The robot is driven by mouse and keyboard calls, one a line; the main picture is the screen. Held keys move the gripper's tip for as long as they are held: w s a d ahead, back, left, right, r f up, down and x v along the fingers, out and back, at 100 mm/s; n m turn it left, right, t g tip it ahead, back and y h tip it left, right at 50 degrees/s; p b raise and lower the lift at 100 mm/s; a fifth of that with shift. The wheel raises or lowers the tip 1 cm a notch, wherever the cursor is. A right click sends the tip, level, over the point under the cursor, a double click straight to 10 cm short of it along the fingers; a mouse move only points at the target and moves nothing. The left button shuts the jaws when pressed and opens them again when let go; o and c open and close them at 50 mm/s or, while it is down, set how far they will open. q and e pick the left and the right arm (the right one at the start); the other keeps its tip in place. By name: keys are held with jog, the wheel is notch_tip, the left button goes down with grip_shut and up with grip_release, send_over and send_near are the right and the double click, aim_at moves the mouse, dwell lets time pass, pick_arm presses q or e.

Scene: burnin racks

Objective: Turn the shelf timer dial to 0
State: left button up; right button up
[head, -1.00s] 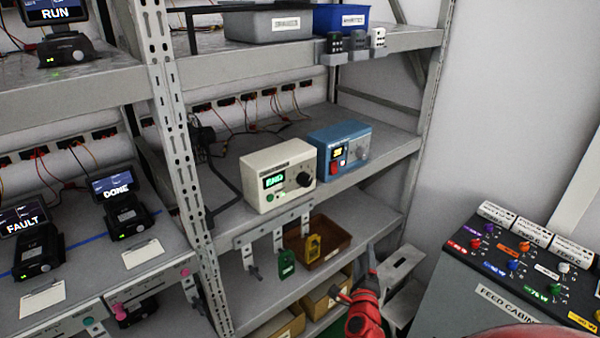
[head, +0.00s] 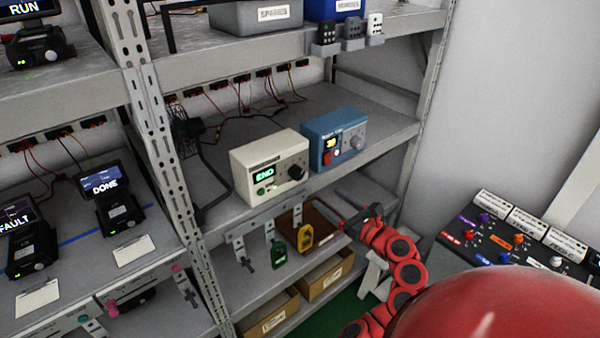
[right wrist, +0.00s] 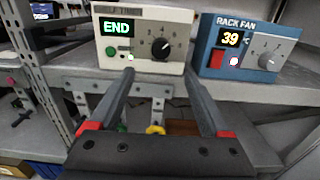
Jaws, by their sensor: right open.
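The timer is a cream box (head: 270,167) on the middle shelf, with a lit green display reading END and a black round dial (head: 296,172) on its front. It also shows in the right wrist view (right wrist: 183,68), where the dial (right wrist: 160,48) has a pale pointer mark toward its upper right; the exact number is too small to tell. My right gripper (head: 345,212) is below and right of the timer, in front of the shelf edge. In the right wrist view its open, empty fingers (right wrist: 159,78) point toward the timer, below the dial, not touching it. My left gripper is out of view.
A blue rack fan box (head: 336,138) reading 39, with a grey knob, stands just right of the timer. Green (head: 278,254) and yellow (head: 306,236) tags hang below the shelf edge. A rack upright (head: 150,120) stands left. A feed cabinet (head: 500,240) is at right.

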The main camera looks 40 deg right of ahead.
aim_at(300, 176)
jog(key=w+p, duration=0.1)
jog(key=w, duration=0.3)
jog(key=w+p, duration=0.1)
jog(key=w, duration=0.3)
jog(key=w+a+p, duration=0.1)
jog(key=w, duration=0.3)
jog(key=shift+p, duration=0.3)
jog(key=shift+w+f, duration=0.1)
jog(key=shift+w, duration=0.45)
jog(key=shift+c, duration=0.2)
grip_shut()
